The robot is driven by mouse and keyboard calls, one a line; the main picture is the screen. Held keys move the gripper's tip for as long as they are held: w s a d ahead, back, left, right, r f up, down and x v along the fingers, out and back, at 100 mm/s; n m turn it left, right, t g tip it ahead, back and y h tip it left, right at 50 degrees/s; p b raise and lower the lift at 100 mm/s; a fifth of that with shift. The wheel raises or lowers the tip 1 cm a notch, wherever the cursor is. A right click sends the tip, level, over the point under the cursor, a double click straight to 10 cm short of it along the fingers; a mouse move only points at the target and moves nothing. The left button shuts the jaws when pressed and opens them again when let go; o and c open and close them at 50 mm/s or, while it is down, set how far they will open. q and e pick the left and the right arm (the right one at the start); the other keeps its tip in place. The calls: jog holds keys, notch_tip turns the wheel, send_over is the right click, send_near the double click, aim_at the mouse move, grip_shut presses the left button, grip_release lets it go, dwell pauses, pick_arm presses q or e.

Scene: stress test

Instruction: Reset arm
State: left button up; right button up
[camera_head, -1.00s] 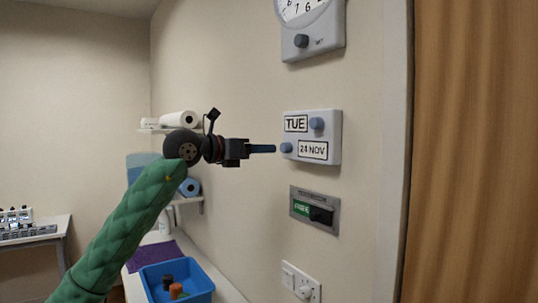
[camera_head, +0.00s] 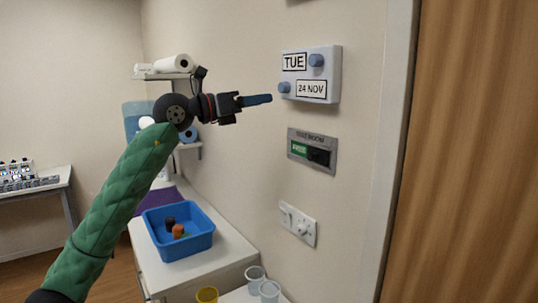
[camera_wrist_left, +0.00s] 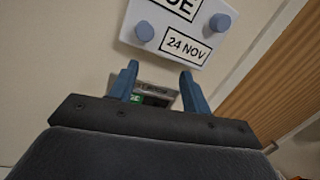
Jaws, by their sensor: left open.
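My left arm, in a green quilted sleeve, comes in from the lower left in the head view. Its left gripper (camera_head: 258,100) has blue fingers and points right, toward the wall calendar (camera_head: 310,74) reading TUE and 24 NOV. In the wrist view the two fingers of the left gripper (camera_wrist_left: 160,84) stand apart with nothing between them. The calendar (camera_wrist_left: 188,22) shows beyond the fingertips there, and I see no clear contact. My right gripper is in neither view.
Below the calendar are a sliding sign (camera_head: 312,151) showing green and a socket plate (camera_head: 297,223). A blue tray (camera_head: 195,243) with small containers stands on the counter (camera_head: 226,258), with cups (camera_head: 270,291) nearer. Shelves (camera_head: 167,76) hold paper rolls. A wooden door (camera_head: 465,150) is at right.

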pick_arm(q)
jog(key=s+a+f+m+t+y, duration=0.35)
jog(key=a+f+m+y, duration=0.5)
jog(key=f, duration=0.75)
jog(key=s+a+f+m+t+y, duration=0.3)
jog(key=s+a+f+m+y, duration=0.15)
jog(key=f+m, duration=0.95)
jog(key=s+a+f+m+t+y, duration=0.4)
jog(key=f+m+y, duration=0.35)
jog(key=f, duration=1.05)
jog(key=s+a+f+n+g+h, duration=0.2)
jog(key=s+f+g, duration=0.7)
jog(key=s+f, duration=0.65)
jog(key=s+d+f+g+h, duration=0.1)
jog(key=s+f+g, duration=0.3)
jog(key=s, duration=0.5)
jog(key=s+d+f+g+h, duration=0.1)
jog(key=s+d+f+g, duration=0.15)
jog(key=s+f, duration=0.45)
jog(key=s+d+f+g, duration=0.2)
jog(key=d+f, duration=0.2)
jog(key=f, duration=0.7)
jog(key=shift+s+d+f+n, duration=0.3)
jog(key=shift+s+d+f, duration=0.05)
jog(key=shift+s, duration=0.05)
jog(key=shift+h, duration=0.25)
